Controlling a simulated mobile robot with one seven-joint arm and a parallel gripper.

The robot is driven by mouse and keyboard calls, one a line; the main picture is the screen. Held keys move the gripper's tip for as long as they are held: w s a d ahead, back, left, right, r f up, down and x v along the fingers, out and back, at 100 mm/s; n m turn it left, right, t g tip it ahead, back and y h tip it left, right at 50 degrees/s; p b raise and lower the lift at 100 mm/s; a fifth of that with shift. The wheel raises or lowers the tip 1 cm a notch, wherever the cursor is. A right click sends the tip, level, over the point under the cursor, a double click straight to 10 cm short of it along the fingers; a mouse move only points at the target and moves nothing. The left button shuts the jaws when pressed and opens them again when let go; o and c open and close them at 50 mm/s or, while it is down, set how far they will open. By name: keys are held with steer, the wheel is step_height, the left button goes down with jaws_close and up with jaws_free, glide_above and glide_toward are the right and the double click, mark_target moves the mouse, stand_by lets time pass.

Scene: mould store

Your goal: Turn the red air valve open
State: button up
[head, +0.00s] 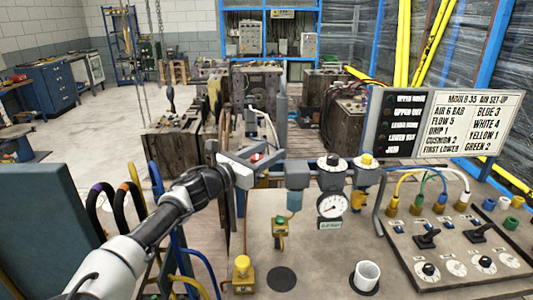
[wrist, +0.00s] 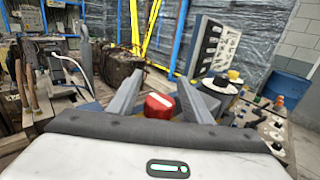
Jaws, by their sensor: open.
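The red air valve (wrist: 159,105) shows in the wrist view as a red knob with a pale bar across its top. It sits between the two grey fingers of my gripper (wrist: 161,78), which are open on either side of it. I cannot tell whether either finger touches it. In the head view my gripper (head: 268,158) is at the left end of the row of air fittings, above the bench, and hides most of the valve there.
A round pressure gauge (head: 331,206) hangs right of my gripper, with a black-and-white knob (head: 332,162) and a yellow knob (head: 367,160) nearby. A yellow-capped fitting (head: 242,267) and a white cup (head: 366,275) stand on the bench. A control panel (head: 455,240) with hoses is at right.

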steer(key=c, duration=1.1)
steer(key=shift+o, duration=0.2)
